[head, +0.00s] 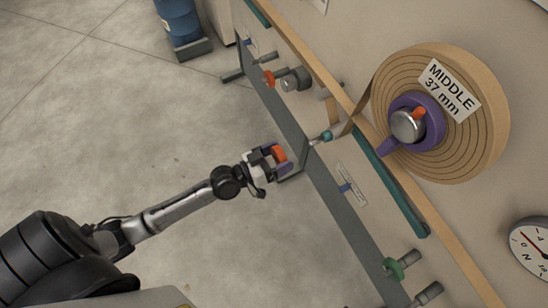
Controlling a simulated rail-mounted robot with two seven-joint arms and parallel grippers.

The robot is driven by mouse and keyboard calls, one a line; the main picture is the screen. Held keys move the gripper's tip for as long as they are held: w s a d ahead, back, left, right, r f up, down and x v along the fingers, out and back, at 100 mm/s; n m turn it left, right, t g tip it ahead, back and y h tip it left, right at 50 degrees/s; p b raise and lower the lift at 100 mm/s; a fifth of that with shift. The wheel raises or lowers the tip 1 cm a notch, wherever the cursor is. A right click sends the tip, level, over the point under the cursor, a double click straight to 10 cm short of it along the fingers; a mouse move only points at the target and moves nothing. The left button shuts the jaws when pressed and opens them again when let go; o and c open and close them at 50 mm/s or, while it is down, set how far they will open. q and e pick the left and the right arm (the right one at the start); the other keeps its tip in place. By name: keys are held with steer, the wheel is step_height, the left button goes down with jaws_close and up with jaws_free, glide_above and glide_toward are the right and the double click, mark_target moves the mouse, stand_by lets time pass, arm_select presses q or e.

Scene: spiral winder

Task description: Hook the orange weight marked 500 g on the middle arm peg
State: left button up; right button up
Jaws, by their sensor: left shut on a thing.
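My left gripper (270,160) is shut on an orange weight (279,154), which shows between its fingers. The 500 g marking cannot be read at this size. The held weight is beside a short grey arm (304,150) at the middle of the long dark rail. A teal-tipped pin (325,136) sticks out from that arm toward the wall. The arm's peg is not clearly seen, and I cannot tell whether the weight touches it. My right gripper is not in view.
A large tan coil (484,138) labelled MIDDLE 37 mm is on the wall, with a purple hub (433,122). Another orange piece (268,79) and a green piece (393,268) are along the rail (336,206). A dial (532,245) is at right.

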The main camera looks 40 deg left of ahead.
arm_select(q)
steer(key=b, duration=0.1)
glide_toward(323, 137)
steer(key=shift+w+f, duration=0.2)
steer(key=shift+f, duration=0.05)
steer(key=shift+w+r+p, duration=0.1)
steer(key=shift+r+p, duration=0.1)
steer(key=shift+p, duration=0.15)
steer(key=shift+w+d, duration=0.1)
steer(key=shift+w+f+p, duration=0.1)
steer(key=shift+w+p, duration=0.05)
steer(key=shift+p, duration=0.15)
steer(key=shift+w+d, duration=0.15)
steer(key=shift+w, duration=0.15)
steer(key=shift+w+d+f+b, duration=0.1)
steer(key=shift+w+d+b, duration=0.15)
steer(key=shift+w+b, duration=0.15)
steer(key=shift+b+x, duration=0.7)
steer(key=shift+x, duration=1.9)
steer(key=shift+w+d+f, duration=0.1)
steer(key=shift+w+d, duration=0.1)
steer(key=shift+w, duration=0.2)
